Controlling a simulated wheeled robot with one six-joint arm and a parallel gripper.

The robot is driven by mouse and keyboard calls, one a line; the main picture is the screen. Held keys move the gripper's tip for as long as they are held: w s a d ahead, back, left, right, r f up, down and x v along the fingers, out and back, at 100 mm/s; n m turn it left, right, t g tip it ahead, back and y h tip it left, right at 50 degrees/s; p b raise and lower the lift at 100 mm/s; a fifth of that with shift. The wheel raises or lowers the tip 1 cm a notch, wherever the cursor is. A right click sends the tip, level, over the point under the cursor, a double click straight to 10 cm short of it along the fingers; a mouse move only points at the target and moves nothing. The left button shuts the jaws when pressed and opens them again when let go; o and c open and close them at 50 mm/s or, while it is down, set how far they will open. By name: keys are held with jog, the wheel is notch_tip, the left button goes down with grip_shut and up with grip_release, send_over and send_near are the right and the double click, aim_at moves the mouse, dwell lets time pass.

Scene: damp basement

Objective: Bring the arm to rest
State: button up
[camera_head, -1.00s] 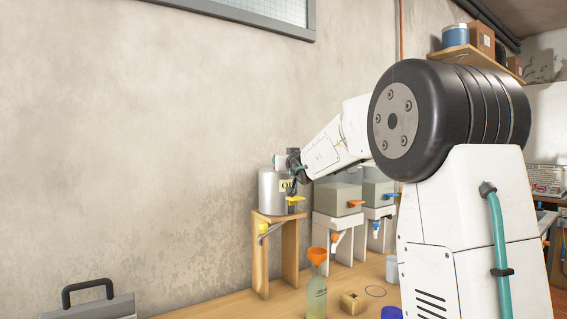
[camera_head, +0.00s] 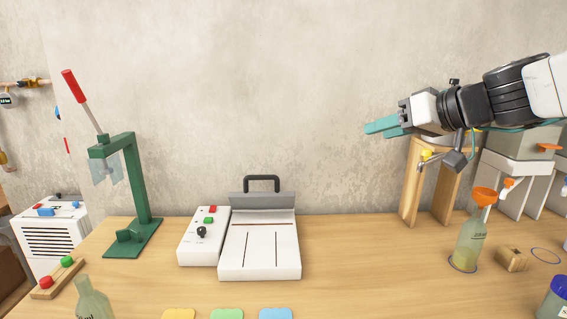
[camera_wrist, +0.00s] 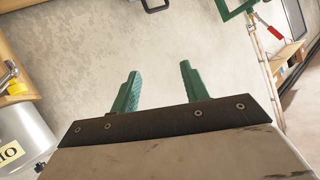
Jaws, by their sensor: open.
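My gripper (camera_head: 385,127) is at the upper right of the head view, held above the workbench and pointing left. Its teal fingers are apart and nothing is between them. In the wrist view the two green fingers (camera_wrist: 157,88) stand apart with only bare wall behind them. My arm reaches in from the right edge. The gripper is near the wooden stand (camera_head: 411,185), to its upper left, with no clear contact seen.
A green lever press (camera_head: 144,180) stands at the left. A white device with a black handle (camera_head: 262,252) sits mid-bench. The air above the middle bench is clear.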

jog(key=s+f+m+g+h, duration=0.1)
jog(key=s+f+g+h, duration=0.15)
jog(key=s+f, duration=0.45)
jog(key=s+f+g+h, duration=0.1)
jog(key=s+f+g, duration=0.35)
jog(key=s, duration=0.45)
jog(key=s+d+f+m+g+h, duration=0.1)
jog(key=s+d+f+m+h, duration=0.2)
jog(key=s, duration=0.8)
jog(key=d+f+h, duration=0.2)
jog(key=d+f, duration=0.2)
jog(key=shift+m+g, duration=0.3)
jog(key=shift+g, duration=0.1)
